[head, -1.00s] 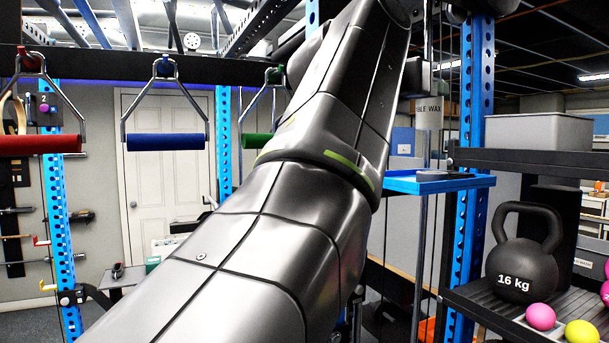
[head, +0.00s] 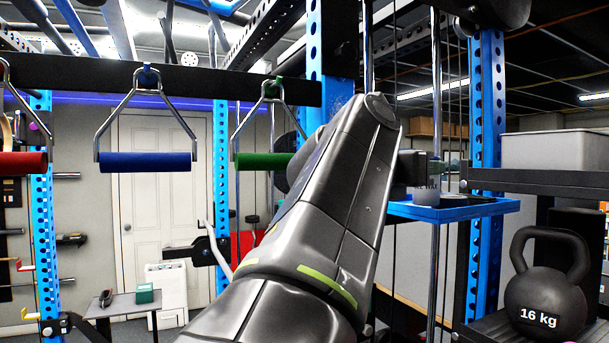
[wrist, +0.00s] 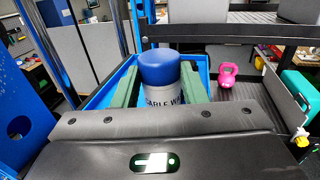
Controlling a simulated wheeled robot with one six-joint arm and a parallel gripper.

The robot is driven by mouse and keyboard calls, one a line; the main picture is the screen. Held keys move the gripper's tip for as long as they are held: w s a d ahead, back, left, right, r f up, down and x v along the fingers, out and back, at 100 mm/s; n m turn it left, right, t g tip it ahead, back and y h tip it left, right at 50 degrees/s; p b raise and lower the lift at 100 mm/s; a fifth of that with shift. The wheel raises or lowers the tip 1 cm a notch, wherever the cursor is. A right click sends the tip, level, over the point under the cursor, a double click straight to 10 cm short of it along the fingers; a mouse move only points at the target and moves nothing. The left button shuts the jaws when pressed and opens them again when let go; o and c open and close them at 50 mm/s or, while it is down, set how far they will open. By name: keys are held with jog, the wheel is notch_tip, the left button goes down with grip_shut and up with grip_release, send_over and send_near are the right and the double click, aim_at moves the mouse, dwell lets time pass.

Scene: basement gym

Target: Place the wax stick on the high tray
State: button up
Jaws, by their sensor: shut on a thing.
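The wax stick (wrist: 160,85) has a blue top and a grey body lettered "CABLE WAX". In the wrist view my gripper (wrist: 157,72) has its two green fingers closed on either side of it. In the head view the stick's lettered lower part (head: 427,188) shows upright below my gripper (head: 432,168). The high tray (head: 470,211) is blue with a raised rim. The stick's lower end is over or in its left part; I cannot tell whether it touches. The tray's blue edge also shows in the wrist view (wrist: 45,120) around the fingers.
Blue rack uprights (head: 488,110) and thin vertical rods stand close beside the tray. A shelf at right holds a grey bin (head: 556,151) above and a black 16 kg kettlebell (head: 545,280) below. Blue (head: 145,162) and green (head: 262,160) handles hang at left.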

jog(key=shift+f, duration=0.45)
jog(key=shift+f, duration=0.1)
jog(key=o, duration=1.1)
